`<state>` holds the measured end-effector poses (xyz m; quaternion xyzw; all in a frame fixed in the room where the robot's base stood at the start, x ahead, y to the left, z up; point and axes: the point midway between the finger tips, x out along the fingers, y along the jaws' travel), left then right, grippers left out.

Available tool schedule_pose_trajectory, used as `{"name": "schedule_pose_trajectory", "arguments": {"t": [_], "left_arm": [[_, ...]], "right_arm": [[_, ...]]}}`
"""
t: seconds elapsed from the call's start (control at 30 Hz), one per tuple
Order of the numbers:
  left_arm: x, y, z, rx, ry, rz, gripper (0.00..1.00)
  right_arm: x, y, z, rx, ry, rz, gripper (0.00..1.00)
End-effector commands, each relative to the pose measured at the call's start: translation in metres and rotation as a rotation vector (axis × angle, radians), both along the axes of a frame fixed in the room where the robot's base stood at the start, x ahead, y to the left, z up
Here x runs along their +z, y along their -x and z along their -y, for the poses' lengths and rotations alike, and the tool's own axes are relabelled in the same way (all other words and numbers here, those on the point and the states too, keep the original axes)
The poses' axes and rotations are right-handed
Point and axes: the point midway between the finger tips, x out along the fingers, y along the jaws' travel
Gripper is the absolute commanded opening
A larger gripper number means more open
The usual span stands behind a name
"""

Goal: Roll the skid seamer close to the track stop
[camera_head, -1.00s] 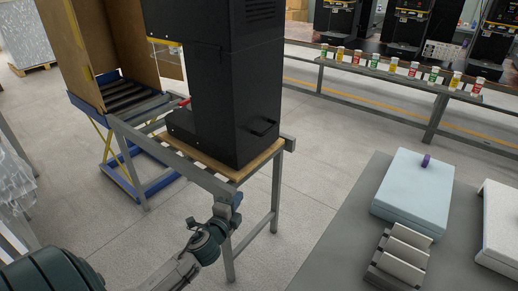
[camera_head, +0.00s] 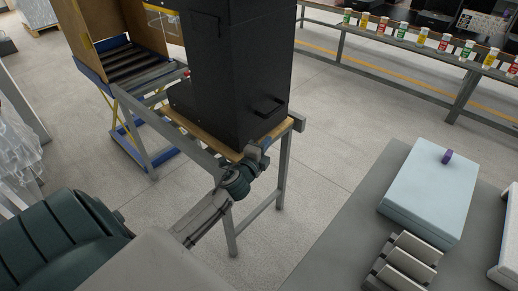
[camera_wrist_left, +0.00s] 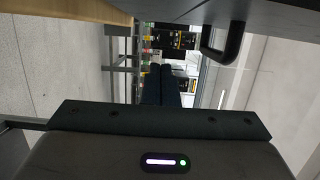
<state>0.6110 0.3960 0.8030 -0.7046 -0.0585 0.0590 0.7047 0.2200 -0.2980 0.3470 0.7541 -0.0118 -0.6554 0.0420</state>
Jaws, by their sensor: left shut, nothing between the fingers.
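The skid seamer (camera_head: 235,80) is a tall black machine on a wooden skid (camera_head: 200,130), upright on a grey metal track frame (camera_head: 188,141). A dark handle (camera_head: 267,106) is on its lower side; the handle also shows in the left wrist view (camera_wrist_left: 225,45). The track stop seems to be the grey block (camera_head: 297,121) at the frame's right end, close to the skid. My left gripper (camera_head: 266,146) is at the skid's near edge; contact cannot be told. Its fingers (camera_wrist_left: 161,85) are together and empty in the wrist view. My right gripper is not in view.
A blue lift table (camera_head: 138,150) with rollers and a brown panel stands at the left. A grey table with a pale blue case (camera_head: 430,190) and a roller piece (camera_head: 405,262) is at the right. A shelf with several small cups (camera_head: 401,30) is behind. Floor between is clear.

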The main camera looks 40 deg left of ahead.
Motion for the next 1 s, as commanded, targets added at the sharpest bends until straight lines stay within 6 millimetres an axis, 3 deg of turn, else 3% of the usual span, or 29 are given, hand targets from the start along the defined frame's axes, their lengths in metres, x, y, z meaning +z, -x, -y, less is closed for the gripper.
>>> {"name": "schedule_pose_trajectory", "arguments": {"t": [0.13, 0.4, 0.93, 1.0], "left_arm": [[0.002, -0.028, -0.006, 0.001, -0.001, 0.000, 0.00], [-0.001, -0.027, -0.040, 0.000, -0.002, -0.001, 0.00], [-0.001, -0.027, -0.048, 0.000, -0.001, -0.001, 0.00], [-0.002, -0.028, -0.053, 0.001, -0.002, -0.001, 0.00]], "right_arm": [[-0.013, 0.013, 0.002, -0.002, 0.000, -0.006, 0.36], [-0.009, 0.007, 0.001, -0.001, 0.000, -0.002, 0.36], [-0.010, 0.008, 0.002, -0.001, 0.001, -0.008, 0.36], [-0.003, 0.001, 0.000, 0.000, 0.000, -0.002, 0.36]]}}
